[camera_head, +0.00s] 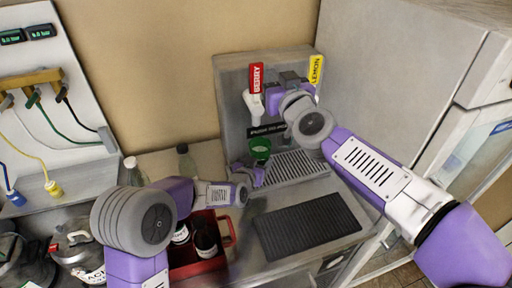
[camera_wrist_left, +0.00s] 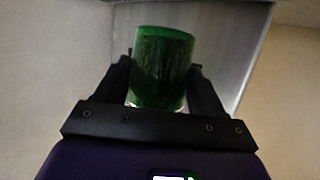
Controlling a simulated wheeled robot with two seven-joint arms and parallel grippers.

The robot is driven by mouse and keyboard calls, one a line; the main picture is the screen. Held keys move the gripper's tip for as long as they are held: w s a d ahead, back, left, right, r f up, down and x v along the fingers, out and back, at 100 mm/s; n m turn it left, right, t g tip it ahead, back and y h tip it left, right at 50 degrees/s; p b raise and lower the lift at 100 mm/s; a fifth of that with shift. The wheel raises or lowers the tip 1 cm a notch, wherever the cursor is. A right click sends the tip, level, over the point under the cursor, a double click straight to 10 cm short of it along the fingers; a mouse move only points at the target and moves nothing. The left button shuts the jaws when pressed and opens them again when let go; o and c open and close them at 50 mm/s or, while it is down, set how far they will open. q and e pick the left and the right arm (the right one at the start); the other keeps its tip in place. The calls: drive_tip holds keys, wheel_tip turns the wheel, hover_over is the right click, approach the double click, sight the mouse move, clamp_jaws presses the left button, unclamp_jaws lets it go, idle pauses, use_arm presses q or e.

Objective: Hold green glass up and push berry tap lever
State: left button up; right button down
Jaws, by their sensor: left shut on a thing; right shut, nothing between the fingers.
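The green glass (camera_head: 260,146) is upright under the berry tap (camera_head: 254,105), above the drip grille. My left gripper (camera_head: 259,164) is shut around it; the left wrist view shows the glass (camera_wrist_left: 163,68) between both fingers (camera_wrist_left: 163,92). The berry tap has a white body and a red BERRY label (camera_head: 256,78). My right gripper (camera_head: 271,100) is shut and empty, just right of the berry tap, close to it. I cannot tell whether it touches the lever. The right wrist hides part of the tap panel and most of the lemon tap below its yellow label (camera_head: 316,69).
The slatted drip grille (camera_head: 297,167) lies below the taps, with a black ribbed mat (camera_head: 308,226) in front. A red crate (camera_head: 230,232) with dark bottles stands left of the mat. Bottles stand behind my left arm. A grey cabinet wall (camera_head: 400,70) bounds the right side.

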use_arm(q)
drive_tip(key=s+d, duration=0.3)
drive_tip(key=s, duration=0.7)
drive_tip(key=shift+s+d, duration=0.15)
drive_tip(key=shift+s, duration=0.05)
idle(0.4)
